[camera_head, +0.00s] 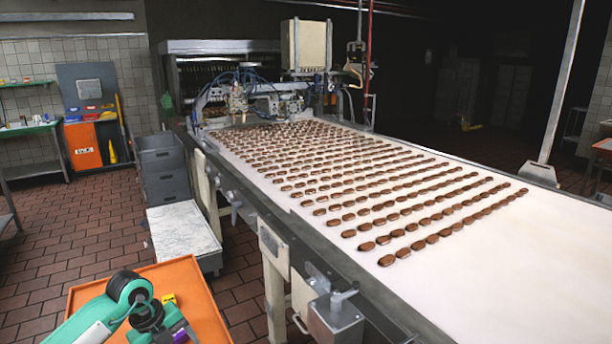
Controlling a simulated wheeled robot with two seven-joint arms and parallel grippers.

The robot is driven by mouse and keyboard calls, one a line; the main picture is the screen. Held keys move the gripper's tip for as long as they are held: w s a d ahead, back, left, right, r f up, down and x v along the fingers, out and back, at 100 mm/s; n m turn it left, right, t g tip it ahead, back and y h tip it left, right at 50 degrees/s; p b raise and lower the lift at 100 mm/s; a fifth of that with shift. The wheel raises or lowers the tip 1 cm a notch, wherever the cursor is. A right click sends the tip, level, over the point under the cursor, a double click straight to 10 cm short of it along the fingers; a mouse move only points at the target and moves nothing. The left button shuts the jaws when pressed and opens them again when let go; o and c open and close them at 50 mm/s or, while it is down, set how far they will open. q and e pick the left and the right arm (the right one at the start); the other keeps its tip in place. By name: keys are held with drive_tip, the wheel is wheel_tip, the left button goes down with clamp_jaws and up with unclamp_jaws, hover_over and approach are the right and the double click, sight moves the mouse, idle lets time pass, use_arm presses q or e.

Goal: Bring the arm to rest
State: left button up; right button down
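My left arm (129,290), teal, black and white, reaches in at the bottom left above an orange surface. Its far end, with green and purple parts, is at the bottom of the picture, and I cannot make out the fingertips or whether they hold anything. My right arm and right gripper are not in view. Many rows of brown oval sandwich biscuits (384,240) lie on a long white conveyor belt (520,255), well away from my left arm.
The orange surface (195,285) lies beneath my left arm. The conveyor's metal side, with a grey box and handle (336,318), stands to the right. Grey crates (163,170) and a pale-topped low stand (182,230) are behind. Tiled floor (50,250) is open at left.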

use_arm(q)
drive_tip(key=s+d+r+m+t+h, duration=0.25)
drive_tip(key=d+h, duration=0.55)
drive_tip(key=d, duration=0.7)
drive_tip(key=s+d+r+n+t+h, duration=0.2)
drive_tip(key=d+r+n+t+h, duration=0.35)
drive_tip(key=r+t, duration=0.4)
drive_tip(key=s+a+f+n+t+y, duration=0.2)
drive_tip(key=a+f+n+y, duration=0.2)
drive_tip(key=a+n+y, duration=0.45)
drive_tip(key=s+a+f+n+t+y, duration=0.2)
drive_tip(key=a+f+n+y, duration=0.3)
drive_tip(key=n+y, duration=0.55)
drive_tip(key=s+f+n+g+h, duration=0.1)
drive_tip(key=s+f+n+g, duration=0.1)
drive_tip(key=s+f+g, duration=0.65)
drive_tip(key=s+f+n+g+h, duration=0.15)
drive_tip(key=s+f+g, duration=0.25)
drive_tip(key=s, duration=1)
wheel_tip(320, 180, down, 34)
drive_tip(key=s+g, duration=0.2)
drive_tip(key=s+a+f, duration=0.2)
drive_tip(key=s+f, duration=0.6)
drive_tip(key=s, duration=0.1)
drive_tip(key=s+a+f+g, duration=0.1)
drive_tip(key=s+a+f, duration=0.1)
drive_tip(key=s+f, duration=0.7)
drive_tip(key=shift+s+f+m, duration=0.15)
drive_tip(key=shift+s+m, duration=0.1)
drive_tip(key=shift+m, duration=0.2)
